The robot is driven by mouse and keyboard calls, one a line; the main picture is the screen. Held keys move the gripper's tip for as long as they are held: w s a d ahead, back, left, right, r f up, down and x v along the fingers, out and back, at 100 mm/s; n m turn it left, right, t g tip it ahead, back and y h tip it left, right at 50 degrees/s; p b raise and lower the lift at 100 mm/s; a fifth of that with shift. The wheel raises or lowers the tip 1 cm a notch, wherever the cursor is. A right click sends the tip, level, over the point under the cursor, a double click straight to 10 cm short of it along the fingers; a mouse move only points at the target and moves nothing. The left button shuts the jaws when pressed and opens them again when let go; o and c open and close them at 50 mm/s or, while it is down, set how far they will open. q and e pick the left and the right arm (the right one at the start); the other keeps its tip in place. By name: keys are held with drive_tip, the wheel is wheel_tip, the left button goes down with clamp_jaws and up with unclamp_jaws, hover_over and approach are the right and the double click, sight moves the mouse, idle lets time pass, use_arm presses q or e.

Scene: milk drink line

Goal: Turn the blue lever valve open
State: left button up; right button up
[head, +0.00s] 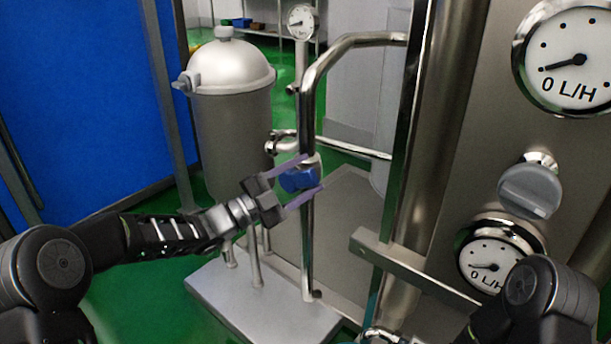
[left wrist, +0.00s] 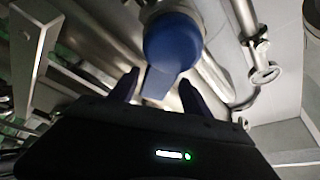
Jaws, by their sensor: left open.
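The blue lever valve (head: 297,180) sits on the upright steel pipe near the middle of the head view. My left gripper (head: 312,172) is open, with one finger above the blue lever and one below it. In the left wrist view the blue lever (left wrist: 172,48) points down between the two open fingers (left wrist: 160,92). I cannot tell whether either finger touches it. My right arm shows at the lower right of the head view, but its gripper is out of view.
A steel tank (head: 232,110) with a domed lid stands behind the pipe (head: 307,240). To the right are a large steel cabinet with dials (head: 575,60), a grey knob (head: 530,188) and a horizontal bar (head: 415,268). A grey base plate (head: 250,305) lies below.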

sight(301, 178)
use_arm(q)
drive_tip(key=p+v, duration=0.1)
drive_tip(key=v, duration=0.5)
drive_tip(key=shift+a+p, duration=0.1)
drive_tip(key=shift+p, duration=0.25)
drive_tip(key=shift+s+a+f, duration=0.2)
drive_tip(key=shift+s+a, duration=0.15)
drive_tip(key=shift+a, duration=0.05)
drive_tip(key=shift+c, duration=0.3)
